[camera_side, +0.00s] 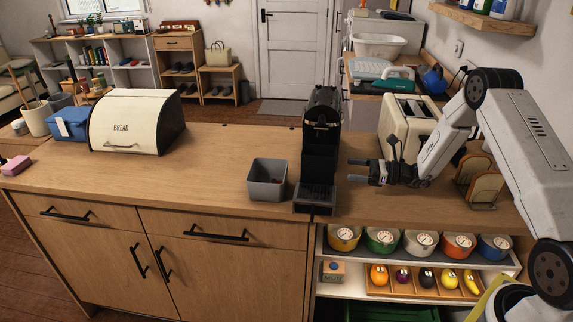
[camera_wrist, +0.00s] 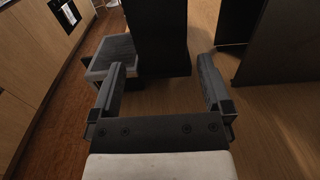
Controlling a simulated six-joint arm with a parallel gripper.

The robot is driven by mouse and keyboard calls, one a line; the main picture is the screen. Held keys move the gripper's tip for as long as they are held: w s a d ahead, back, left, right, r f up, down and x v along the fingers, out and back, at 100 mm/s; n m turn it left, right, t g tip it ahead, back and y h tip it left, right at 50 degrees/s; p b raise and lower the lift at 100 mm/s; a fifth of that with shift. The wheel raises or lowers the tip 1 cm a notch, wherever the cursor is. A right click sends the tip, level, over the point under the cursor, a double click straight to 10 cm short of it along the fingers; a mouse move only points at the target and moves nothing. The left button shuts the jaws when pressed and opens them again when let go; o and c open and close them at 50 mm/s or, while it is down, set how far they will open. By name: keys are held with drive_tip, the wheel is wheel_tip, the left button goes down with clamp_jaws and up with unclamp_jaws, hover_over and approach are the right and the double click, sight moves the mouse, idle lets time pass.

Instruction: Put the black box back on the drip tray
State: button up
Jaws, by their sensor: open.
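The black coffee machine (camera_side: 321,118) stands upright on the counter. Its drip tray (camera_side: 315,198) sticks out at its front foot and also shows at upper left in the wrist view (camera_wrist: 112,52). I cannot pick out a separate black box from the machine's dark body. My gripper (camera_side: 362,171) is open and empty, low over the counter just right of the machine, its fingers pointing at it. In the wrist view the machine's dark body (camera_wrist: 160,35) stands beyond and between the fingertips, apart from them.
A grey bin (camera_side: 268,184) with small dark things inside stands left of the drip tray. The cream toaster (camera_side: 401,118) is behind my gripper, and a bread rack (camera_side: 478,180) is to the right. The bread box (camera_side: 127,118) is far left. The counter between it and the bin is clear.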

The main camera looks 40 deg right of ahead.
drive_tip(key=shift+v, duration=1.65)
drive_tip(key=shift+a+r+n+g, duration=0.1)
drive_tip(key=shift+a+n+g, duration=0.25)
drive_tip(key=shift+a, duration=0.2)
drive_tip(key=a+n+g, duration=0.1)
drive_tip(key=a, duration=0.1)
drive_tip(key=s+a+n+g, duration=0.1)
drive_tip(key=a+g, duration=0.1)
drive_tip(key=s+a+n+g, duration=0.1)
drive_tip(key=shift+a+r+y, duration=0.15)
drive_tip(key=shift+a+y, duration=0.15)
drive_tip(key=shift+a, duration=0.1)
drive_tip(key=s+a+r+n+g+h, duration=0.2)
drive_tip(key=s+a+n+h, duration=0.3)
drive_tip(key=s+n, duration=0.3)
drive_tip(key=s+a+r+n+g+h, duration=0.2)
drive_tip(key=s+a+n+g+h, duration=0.2)
drive_tip(key=n, duration=1.1)
drive_tip(key=s+h, duration=0.3)
drive_tip(key=s, duration=0.1)
drive_tip(key=shift+s+a+n+h, duration=0.25)
drive_tip(key=shift+a+n+h, duration=0.1)
drive_tip(key=shift+a+h, duration=0.05)
